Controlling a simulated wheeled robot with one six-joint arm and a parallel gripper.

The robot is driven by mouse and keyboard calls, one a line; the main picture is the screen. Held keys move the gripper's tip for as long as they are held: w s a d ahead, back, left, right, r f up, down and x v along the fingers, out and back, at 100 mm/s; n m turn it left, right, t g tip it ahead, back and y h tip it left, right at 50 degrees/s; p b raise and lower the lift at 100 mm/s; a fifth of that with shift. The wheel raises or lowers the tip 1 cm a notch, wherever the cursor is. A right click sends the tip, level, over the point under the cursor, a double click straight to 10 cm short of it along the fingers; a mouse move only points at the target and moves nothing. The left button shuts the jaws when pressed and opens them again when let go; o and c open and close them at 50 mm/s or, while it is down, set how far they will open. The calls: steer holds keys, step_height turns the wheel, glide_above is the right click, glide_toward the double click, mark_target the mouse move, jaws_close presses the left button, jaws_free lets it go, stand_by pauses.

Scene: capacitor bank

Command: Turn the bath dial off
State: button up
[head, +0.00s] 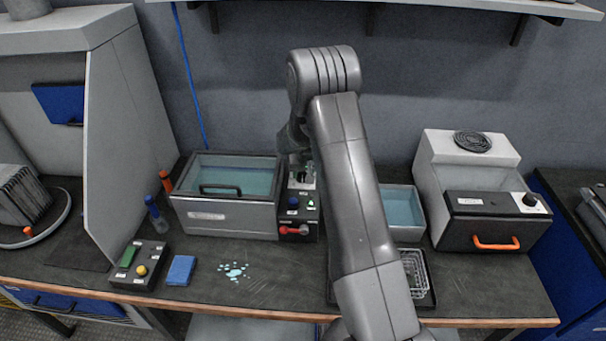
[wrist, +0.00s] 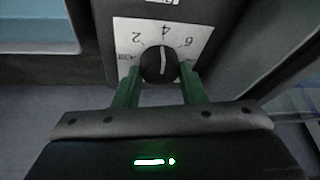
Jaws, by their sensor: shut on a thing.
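The bath dial (wrist: 159,64) is a round black knob with a white pointer line on a white plate with the numbers 2, 4 and 6. In the head view my gripper (head: 300,172) is at the top of the dark control box beside the bath (head: 222,216), and my arm hides part of that area. The dial itself is not clear there.
The control box carries a blue knob (head: 293,202) and a red lever (head: 294,230). A second open tank (head: 401,208) is right of my arm, with a wire basket (head: 414,275) in front. A blue sponge (head: 181,270) and a puddle (head: 234,271) lie on the bench.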

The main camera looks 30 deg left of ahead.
steer(key=n+b, duration=0.1)
steer(key=b, duration=0.1)
steer(key=n+g+b, duration=0.1)
steer(key=n+b, duration=0.1)
steer(key=b, duration=0.1)
steer(key=n+b, duration=0.2)
steer(key=shift+w+f+g+y+b, duration=0.2)
steer(key=shift+f+g+y+b, duration=0.15)
steer(key=shift+g+y, duration=0.05)
steer(key=n+g+b, duration=0.1)
steer(key=n+b, duration=0.1)
steer(key=b, duration=0.1)
steer(key=shift+r+n, duration=0.1)
steer(key=shift+n, duration=0.3)
steer(key=n+g+b, duration=0.1)
steer(key=n, duration=0.1)
steer(key=shift+w+r+n+b, duration=0.1)
steer(key=shift+n+b, duration=0.2)
steer(key=shift+n, duration=0.1)
steer(key=n+g, duration=0.1)
steer(key=n, duration=0.2)
steer(key=shift+a+r+b, duration=0.1)
steer(key=shift+b, duration=0.3)
steer(key=shift+n+g+h, duration=0.6)
steer(key=shift+n+g, duration=0.1)
steer(key=shift+n, duration=1.1)
steer(key=o, duration=1)
